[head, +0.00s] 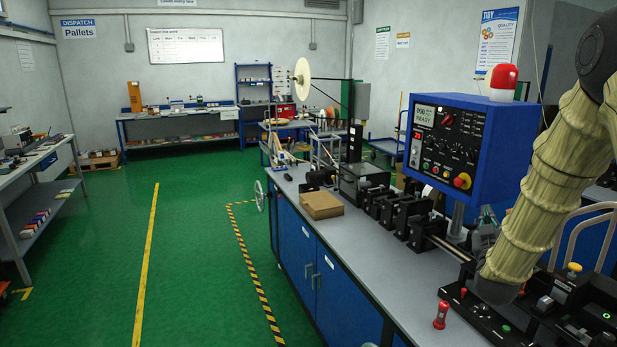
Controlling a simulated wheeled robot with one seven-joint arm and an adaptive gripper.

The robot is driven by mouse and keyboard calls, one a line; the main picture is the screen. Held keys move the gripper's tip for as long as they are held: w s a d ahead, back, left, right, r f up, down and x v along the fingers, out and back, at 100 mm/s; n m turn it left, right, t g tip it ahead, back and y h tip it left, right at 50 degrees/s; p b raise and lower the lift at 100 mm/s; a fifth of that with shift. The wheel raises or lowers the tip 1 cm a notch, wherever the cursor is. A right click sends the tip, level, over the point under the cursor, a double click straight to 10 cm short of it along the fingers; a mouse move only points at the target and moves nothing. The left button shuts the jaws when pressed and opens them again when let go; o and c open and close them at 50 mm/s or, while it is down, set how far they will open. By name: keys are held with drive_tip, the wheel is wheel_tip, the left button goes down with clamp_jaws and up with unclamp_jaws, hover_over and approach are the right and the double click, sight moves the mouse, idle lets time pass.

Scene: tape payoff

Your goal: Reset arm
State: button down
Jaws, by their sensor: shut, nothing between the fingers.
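My arm, in a ribbed beige sleeve (545,180), comes down from the upper right of the head view. Its lower visible end is a grey rounded part (495,290) in front of the machine at the right end of the bench. I do not see my gripper or its fingers in this view. The blue control box (460,150) stands behind the arm, with a display reading READY, several knobs and a red lamp (503,80) on top.
The grey-topped bench (345,240) with blue cabinets runs along the right. It carries a cardboard box (321,205), a row of black blocks (400,208) and a small red cylinder (441,315). A white reel (302,78) stands behind.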

drive_tip(key=s+a+f+g+y+b, duration=0.1)
drive_tip(key=s+a+f+g+y, duration=0.2)
drive_tip(key=f, duration=1)
drive_tip(key=s+a+f+g+b, duration=0.2)
drive_tip(key=s+a+f, duration=0.3)
drive_tip(key=f, duration=0.7)
drive_tip(key=s+a+f+g+y+b, duration=0.1)
drive_tip(key=s+a+f+g+y, duration=0.2)
drive_tip(key=f, duration=1)
drive_tip(key=s+a+f+g+y+b, duration=0.1)
drive_tip(key=s+a+f+g+b, duration=0.3)
drive_tip(key=s+f, duration=0.7)
drive_tip(key=s+a+f+g, duration=0.3)
drive_tip(key=s+a+f, duration=0.2)
drive_tip(key=s+f, duration=0.6)
drive_tip(key=s+a+f+g, duration=0.1)
drive_tip(key=s+a+g, duration=0.1)
drive_tip(key=s, duration=0.7)
drive_tip(key=s+a+f+m+g+y+b, duration=0.1)
drive_tip(key=s+a, duration=0.1)
drive_tip(key=s, duration=0.7)
drive_tip(key=shift+a+f+g, duration=0.2)
drive_tip(key=shift+g, duration=0.2)
drive_tip(key=shift+w+a, duration=0.1)
